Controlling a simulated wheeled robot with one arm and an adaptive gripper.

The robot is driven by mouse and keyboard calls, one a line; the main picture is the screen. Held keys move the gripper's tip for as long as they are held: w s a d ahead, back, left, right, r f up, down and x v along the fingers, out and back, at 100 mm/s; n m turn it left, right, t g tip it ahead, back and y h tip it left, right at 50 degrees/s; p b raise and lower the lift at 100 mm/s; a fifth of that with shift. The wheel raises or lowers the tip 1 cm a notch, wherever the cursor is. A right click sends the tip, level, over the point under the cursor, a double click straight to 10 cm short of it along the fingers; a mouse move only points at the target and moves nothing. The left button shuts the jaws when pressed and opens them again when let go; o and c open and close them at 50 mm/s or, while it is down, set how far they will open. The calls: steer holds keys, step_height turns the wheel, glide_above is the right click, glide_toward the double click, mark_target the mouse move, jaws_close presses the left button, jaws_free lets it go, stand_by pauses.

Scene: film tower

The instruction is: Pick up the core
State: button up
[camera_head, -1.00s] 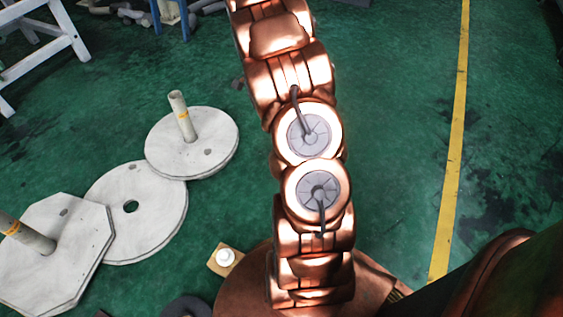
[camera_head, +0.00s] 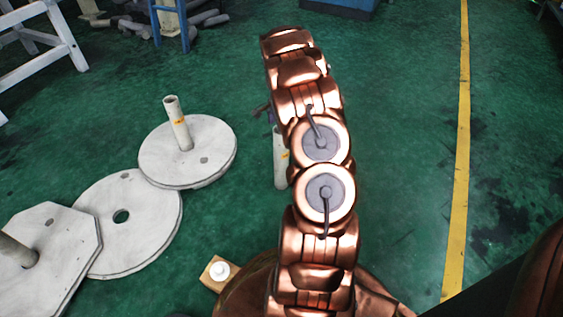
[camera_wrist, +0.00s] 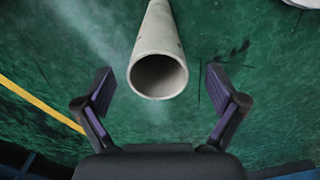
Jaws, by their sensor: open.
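A pale grey tube, the core (camera_wrist: 160,45), shows in the wrist view with its round open end facing me. In the head view the core (camera_head: 281,165) appears upright on the green floor, partly hidden behind my arm, with a yellow mark on its side. My gripper (camera_wrist: 160,85) is open, one finger on each side of the core's near end, with clear gaps between. I cannot tell how far the core's end is from the fingertips in depth. In the head view my gripper is mostly hidden by my arm.
A round white disc (camera_head: 150,165) holds another tube (camera_head: 178,125). A flat disc with a hole (camera_head: 150,215) and an octagonal plate (camera_head: 60,230) with a tube lie left. A small wooden block (camera_head: 208,275) with a white knob sits near my base.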

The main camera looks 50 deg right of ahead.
steer(key=b, duration=0.2)
glide_above(281, 155)
steer(key=w+d, duration=0.2)
steer(key=d, duration=0.1)
step_height(281, 155, down, 5)
steer(key=shift+a+r, duration=0.25)
jaws_close()
